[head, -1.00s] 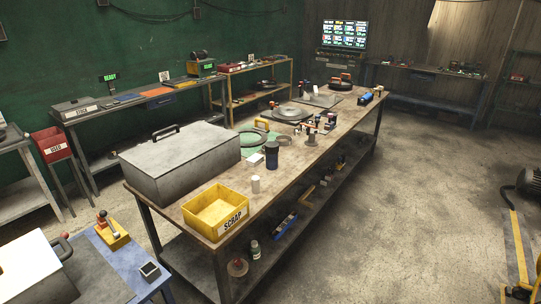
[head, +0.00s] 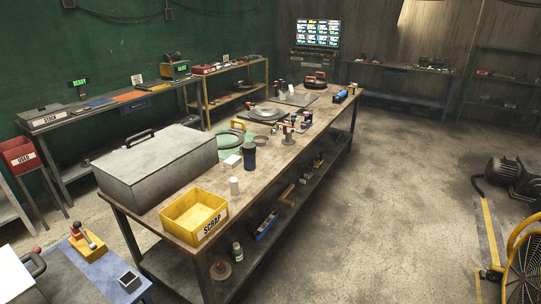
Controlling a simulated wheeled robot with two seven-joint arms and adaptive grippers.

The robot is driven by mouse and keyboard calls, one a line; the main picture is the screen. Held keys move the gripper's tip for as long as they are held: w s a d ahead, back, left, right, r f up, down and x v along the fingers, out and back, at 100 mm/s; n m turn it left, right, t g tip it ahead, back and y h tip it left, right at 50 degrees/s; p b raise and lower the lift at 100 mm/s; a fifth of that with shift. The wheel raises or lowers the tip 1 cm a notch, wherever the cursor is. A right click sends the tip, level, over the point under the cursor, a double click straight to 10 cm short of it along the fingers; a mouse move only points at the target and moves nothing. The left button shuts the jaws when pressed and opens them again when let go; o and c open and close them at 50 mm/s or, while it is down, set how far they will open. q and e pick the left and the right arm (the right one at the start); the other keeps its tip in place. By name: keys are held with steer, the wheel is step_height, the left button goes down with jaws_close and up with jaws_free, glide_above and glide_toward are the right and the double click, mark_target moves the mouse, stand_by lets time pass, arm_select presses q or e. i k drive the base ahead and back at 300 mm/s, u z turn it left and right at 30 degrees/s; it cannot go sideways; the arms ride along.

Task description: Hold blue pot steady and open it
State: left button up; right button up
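A dark blue upright cylinder (head: 249,156), which looks like the blue pot, stands on the long wooden workbench (head: 262,180). It has a dark top and appears closed, though it is too small to tell surely. Neither of my grippers is in the head view, and nothing touches the pot.
A large grey lidded box (head: 158,170) and a yellow SCRAP bin (head: 195,215) occupy the bench's near end. A green mat with rings (head: 230,139) lies behind the pot. A yellow fan (head: 524,265) and a motor (head: 515,175) stand at right. The floor right of the bench is clear.

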mark_target(249, 161)
steer(key=z, duration=0.85)
steer(key=i, duration=4.6)
steer(key=u, duration=2.55)
